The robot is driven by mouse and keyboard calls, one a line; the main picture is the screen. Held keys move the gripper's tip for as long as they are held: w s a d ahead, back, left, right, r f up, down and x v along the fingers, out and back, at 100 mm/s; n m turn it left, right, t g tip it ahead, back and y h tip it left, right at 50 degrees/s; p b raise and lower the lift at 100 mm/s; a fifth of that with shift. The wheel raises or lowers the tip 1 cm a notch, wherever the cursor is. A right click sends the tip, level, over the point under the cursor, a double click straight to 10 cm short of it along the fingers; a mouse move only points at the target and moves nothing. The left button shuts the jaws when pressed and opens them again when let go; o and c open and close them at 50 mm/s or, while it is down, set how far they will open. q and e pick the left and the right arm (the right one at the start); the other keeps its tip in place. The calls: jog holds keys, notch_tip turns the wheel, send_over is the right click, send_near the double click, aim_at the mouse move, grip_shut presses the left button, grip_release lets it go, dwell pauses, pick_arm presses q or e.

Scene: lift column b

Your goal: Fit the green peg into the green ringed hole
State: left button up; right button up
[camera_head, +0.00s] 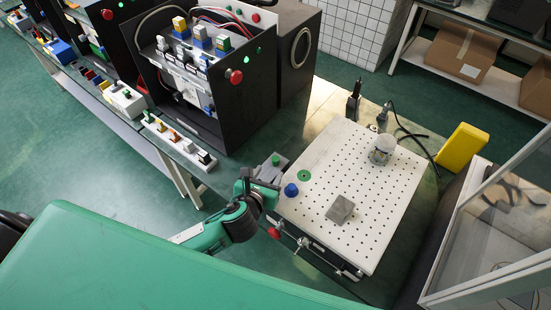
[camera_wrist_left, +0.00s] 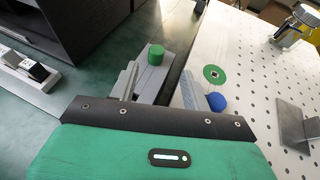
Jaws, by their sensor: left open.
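The green peg (camera_head: 276,160) stands upright at the left edge of the white perforated board, on a grey block; its round top also shows in the left wrist view (camera_wrist_left: 156,54). The green ringed hole (camera_head: 304,176) lies flat on the board to the right of the peg, and is clear in the left wrist view (camera_wrist_left: 214,74). My left gripper (camera_head: 264,180) is open and empty. In the wrist view its fingers (camera_wrist_left: 158,82) point toward the peg, one on each side of its line, with the peg at about the tips. Contact cannot be told. My right gripper is not in view.
A blue knob (camera_head: 291,190) stands close below the green ring. A black cabinet (camera_head: 240,95) rises behind the peg. The board's right side is mostly free.

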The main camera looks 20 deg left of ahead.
aim_at(276, 157)
pick_arm(q)
jog(key=shift+w+f, duration=0.25)
jog(key=shift+w, duration=0.35)
jog(key=x, duration=0.1)
jog(key=p+x, duration=0.1)
jog(key=x, duration=0.1)
jog(key=p+x, duration=0.1)
jog(key=shift+w+a+r, duration=0.15)
jog(key=shift+w+a, duration=0.1)
jog(key=shift+w, duration=0.1)
jog(key=shift+w+f, duration=0.2)
jog(key=shift+w, duration=0.15)
jog(key=c, duration=1)
grip_shut()
jog(key=shift+r, duration=0.1)
